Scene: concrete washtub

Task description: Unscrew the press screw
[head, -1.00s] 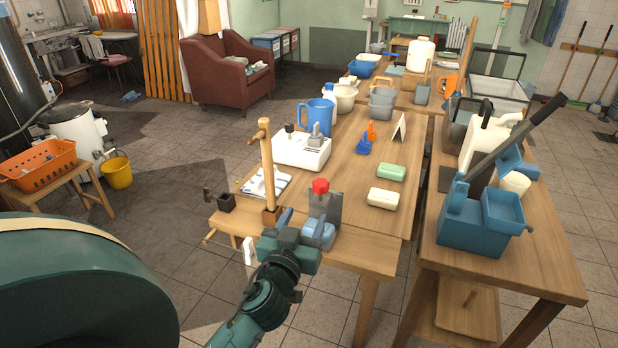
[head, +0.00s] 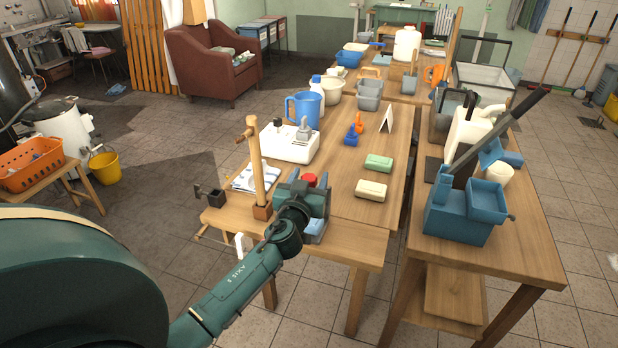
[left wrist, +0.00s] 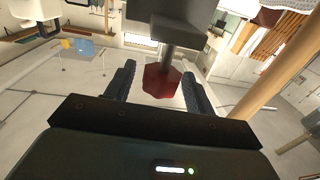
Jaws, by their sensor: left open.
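The press screw has a red knob (head: 310,179), which shows just past my left gripper at the front end of the table. In the left wrist view the red knob (left wrist: 162,80) sits on a grey shaft (left wrist: 167,57) that runs into a dark grey block (left wrist: 167,22). My left gripper (left wrist: 156,75) is open, with one finger on each side of the knob. Gaps show between the fingers and the knob. In the head view my left gripper (head: 303,196) covers most of the press body. My right gripper is not in view.
A wooden post (head: 256,165) stands close to the left of the press. A white box (head: 289,143) with levers and a blue jug (head: 304,110) stand behind it. Green soap (head: 378,162) and cream soap (head: 371,190) lie to the right. A blue bucket (head: 457,217) stands on the right-hand table.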

